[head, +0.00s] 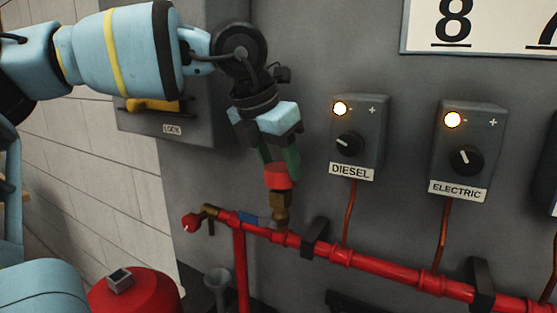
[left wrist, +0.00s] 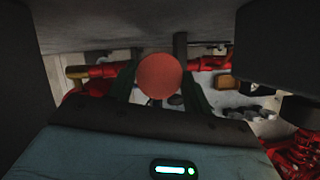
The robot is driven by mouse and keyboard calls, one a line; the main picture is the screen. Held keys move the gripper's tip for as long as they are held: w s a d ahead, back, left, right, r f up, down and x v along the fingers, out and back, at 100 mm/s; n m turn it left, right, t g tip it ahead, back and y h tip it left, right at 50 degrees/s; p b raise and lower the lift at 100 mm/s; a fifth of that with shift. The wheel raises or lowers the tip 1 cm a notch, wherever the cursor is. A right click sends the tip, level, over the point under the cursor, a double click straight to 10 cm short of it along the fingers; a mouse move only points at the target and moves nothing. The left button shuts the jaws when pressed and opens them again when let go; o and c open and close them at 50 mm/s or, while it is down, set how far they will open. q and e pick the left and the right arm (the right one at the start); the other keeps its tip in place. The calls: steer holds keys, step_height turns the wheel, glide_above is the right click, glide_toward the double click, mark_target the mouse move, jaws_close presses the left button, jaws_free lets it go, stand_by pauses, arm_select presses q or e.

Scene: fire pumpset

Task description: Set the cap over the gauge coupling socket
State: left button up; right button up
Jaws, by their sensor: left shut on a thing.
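The red cap (head: 278,175) is between the green fingers of my left gripper (head: 279,165), which is shut on it. In the left wrist view the round red top of the cap (left wrist: 159,75) shows between the fingers (left wrist: 158,84). In the head view the cap is right above the brass gauge coupling socket (head: 280,204), which stands upright on the red pipe. Whether the cap touches the socket or sits over its rim I cannot tell. In the left wrist view the cap hides the socket. My right gripper is not in view.
The red pipe (head: 384,274) runs along the grey wall, held by black brackets. The DIESEL box (head: 358,137) and ELECTRIC box (head: 467,149) are to the right. A grey cabinet with a yellow handle (head: 153,105) is behind my left arm. A red tank (head: 135,294) stands below left.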

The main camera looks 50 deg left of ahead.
arm_select(q)
steer(key=shift+f, duration=0.3)
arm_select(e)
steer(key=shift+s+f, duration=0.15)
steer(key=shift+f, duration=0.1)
arm_select(q)
steer(key=shift+f+b, duration=0.3)
steer(key=shift+b, duration=0.05)
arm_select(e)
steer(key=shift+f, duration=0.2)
arm_select(q)
steer(key=shift+f, duration=0.2)
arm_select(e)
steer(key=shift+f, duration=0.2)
arm_select(q)
steer(key=shift+f, duration=0.15)
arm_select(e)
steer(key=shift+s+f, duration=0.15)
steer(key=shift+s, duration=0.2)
arm_select(q)
steer(key=shift+f, duration=0.1)
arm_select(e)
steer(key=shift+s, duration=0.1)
arm_select(q)
steer(key=shift+f+b, duration=0.2)
steer(key=shift+b, duration=0.2)
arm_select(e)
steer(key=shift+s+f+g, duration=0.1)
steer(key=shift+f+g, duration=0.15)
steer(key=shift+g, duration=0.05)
